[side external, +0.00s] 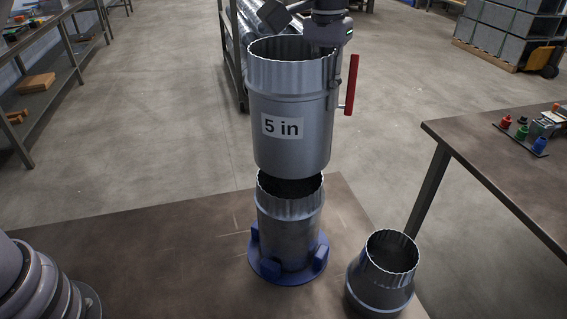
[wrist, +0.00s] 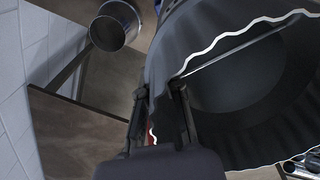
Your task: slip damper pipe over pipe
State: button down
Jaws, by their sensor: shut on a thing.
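The damper pipe (side external: 290,110) is a grey metal cylinder with a crimped top rim, a "5 in" label and a red handle (side external: 351,85) on its right side. My gripper (side external: 328,35) is shut on its upper rim at the right. In the wrist view the fingers (wrist: 161,98) pinch the wall of the damper pipe (wrist: 235,85). The pipe (side external: 288,230) stands upright in a blue holder (side external: 288,268) on the brown table. The damper pipe hangs roughly upright above it, its lower edge just over the crimped top; whether they touch is unclear.
A grey reducer (side external: 382,270) stands to the right of the holder and also shows in the wrist view (wrist: 115,26). A second table (side external: 500,165) with small coloured parts is at the right. A rack of ducts (side external: 240,50) stands behind.

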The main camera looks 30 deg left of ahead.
aim_at(323, 54)
notch_tip(323, 54, down, 7)
jog(key=shift+f, duration=0.2)
dwell(0.6)
dwell(0.5)
jog(key=c, duration=1.1)
grip_release()
jog(key=r, duration=1.2)
jog(key=shift+a, duration=0.35)
jog(key=shift+a, duration=0.1)
